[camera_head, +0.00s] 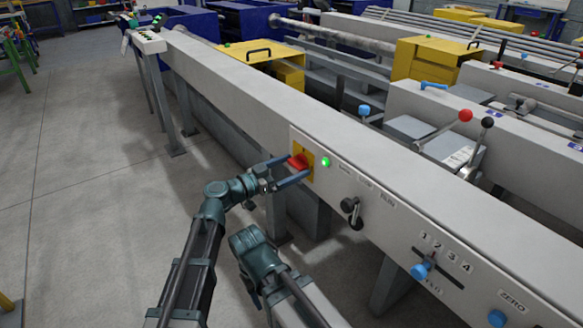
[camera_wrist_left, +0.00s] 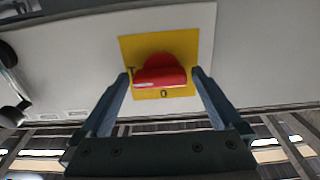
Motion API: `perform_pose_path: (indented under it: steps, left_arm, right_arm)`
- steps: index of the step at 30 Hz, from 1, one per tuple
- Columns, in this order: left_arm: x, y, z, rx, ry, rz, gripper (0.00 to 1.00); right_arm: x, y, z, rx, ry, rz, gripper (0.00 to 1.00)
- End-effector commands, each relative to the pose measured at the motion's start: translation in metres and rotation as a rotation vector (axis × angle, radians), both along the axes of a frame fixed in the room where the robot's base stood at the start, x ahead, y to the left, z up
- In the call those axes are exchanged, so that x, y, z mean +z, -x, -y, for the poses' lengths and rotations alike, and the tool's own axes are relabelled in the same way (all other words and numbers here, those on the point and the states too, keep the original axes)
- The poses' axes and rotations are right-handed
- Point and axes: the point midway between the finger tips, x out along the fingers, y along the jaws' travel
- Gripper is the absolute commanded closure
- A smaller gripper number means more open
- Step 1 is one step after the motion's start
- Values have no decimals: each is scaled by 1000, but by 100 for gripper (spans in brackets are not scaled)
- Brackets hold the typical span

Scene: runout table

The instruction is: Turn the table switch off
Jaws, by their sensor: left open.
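The table switch is a red rotary knob (camera_head: 297,160) on a yellow plate (camera_head: 309,162), set in the runout table's pale front panel. In the left wrist view the red knob (camera_wrist_left: 160,76) fills the middle of the yellow plate (camera_wrist_left: 132,47), with its grip bar lying across the picture. A "0" mark and a second mark, like an "I", show beside it. A green lamp (camera_head: 325,162) right of the switch is lit. My left gripper (camera_head: 298,168) is open, its fingers on either side of the knob; contact is unclear. My right gripper (camera_head: 250,288) is mostly hidden below its wrist.
Right of the switch the panel carries a black knob (camera_head: 351,212), a blue slider (camera_head: 420,271) with numbers and a blue zero knob (camera_head: 497,318). Levers with red and black balls (camera_head: 466,115) stand behind. The floor (camera_head: 80,210) at left is clear.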

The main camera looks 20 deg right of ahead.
Motion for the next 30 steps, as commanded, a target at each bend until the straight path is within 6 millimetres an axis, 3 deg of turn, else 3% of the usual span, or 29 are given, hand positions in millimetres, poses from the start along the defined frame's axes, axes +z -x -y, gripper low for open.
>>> perform_pose_path:
  steps: [8, 18, 21, 30]
  left_arm:
    - [0, 0, 1, 0, 0, 0, 0]
    - [0, 0, 1, 0, 0, 0, 61]
    - [0, 0, 1, 0, 0, 0, 76]
    - [0, 0, 1, 0, 18, -50, 76]
  right_arm:
    - [0, 0, 0, 0, 0, 0, 50]
    - [0, 0, 0, 0, 0, 0, 50]
    - [0, 0, 0, 0, 0, 0, 50]
    - [0, 0, 0, 0, 0, 0, 50]
